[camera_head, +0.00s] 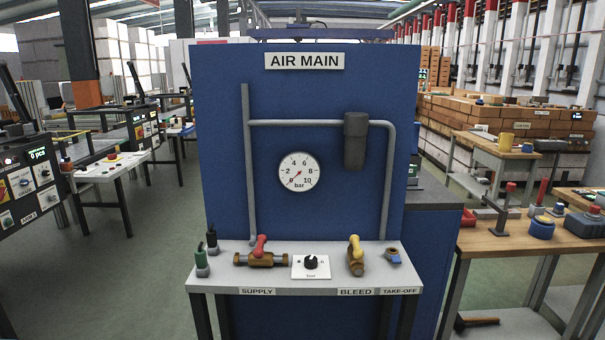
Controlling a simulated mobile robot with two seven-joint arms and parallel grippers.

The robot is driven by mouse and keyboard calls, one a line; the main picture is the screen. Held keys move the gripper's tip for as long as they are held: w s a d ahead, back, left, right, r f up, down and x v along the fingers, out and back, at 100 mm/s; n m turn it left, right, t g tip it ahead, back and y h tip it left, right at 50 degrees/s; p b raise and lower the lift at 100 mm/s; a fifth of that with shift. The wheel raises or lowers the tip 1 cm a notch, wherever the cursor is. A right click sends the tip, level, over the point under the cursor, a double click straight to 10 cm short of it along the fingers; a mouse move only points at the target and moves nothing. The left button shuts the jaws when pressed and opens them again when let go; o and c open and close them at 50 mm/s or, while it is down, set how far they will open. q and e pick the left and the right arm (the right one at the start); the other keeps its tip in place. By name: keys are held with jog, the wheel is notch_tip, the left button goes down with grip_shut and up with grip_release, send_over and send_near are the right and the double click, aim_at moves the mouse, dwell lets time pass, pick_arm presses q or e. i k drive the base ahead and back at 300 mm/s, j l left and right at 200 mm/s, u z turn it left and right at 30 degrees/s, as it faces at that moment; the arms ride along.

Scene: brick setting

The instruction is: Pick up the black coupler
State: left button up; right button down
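A small black upright piece (212,239), which looks like the black coupler, stands at the back left of the light grey bench (222,277). It seems to sit in a small grey holder.
On the bench are a red-handled brass valve (261,255), a black knob (311,262), a yellow-handled valve (356,255) and a small blue fitting (393,255). A blue panel (222,150) rises behind. A wooden-topped table (500,240) stands right.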

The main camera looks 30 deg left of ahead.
aim_at(210, 236)
jog(key=u, duration=1.6)
